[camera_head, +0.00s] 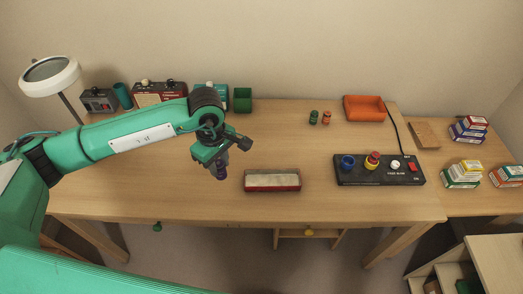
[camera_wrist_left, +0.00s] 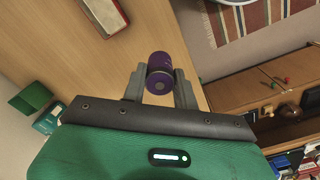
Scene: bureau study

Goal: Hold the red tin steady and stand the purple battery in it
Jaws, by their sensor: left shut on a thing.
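The red tin (camera_head: 272,188) is a low, open rectangular box with a pale inside, standing near the front of the desk. The wrist view shows part of it (camera_wrist_left: 123,10) at the upper left. My left gripper (camera_head: 219,166) is to the left of the tin, apart from it. It is shut on the purple battery (camera_head: 221,173), which hangs below the fingers in the head view. In the left wrist view the battery (camera_wrist_left: 160,66) sits between the two grey fingers. My right gripper is not in view.
A black panel (camera_head: 380,180) with coloured buttons stands right of the tin. An orange tray (camera_head: 364,108) and two small batteries (camera_head: 314,117) are behind. Radios (camera_head: 160,92) and a green box (camera_head: 243,100) line the back. The desk around the tin is clear.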

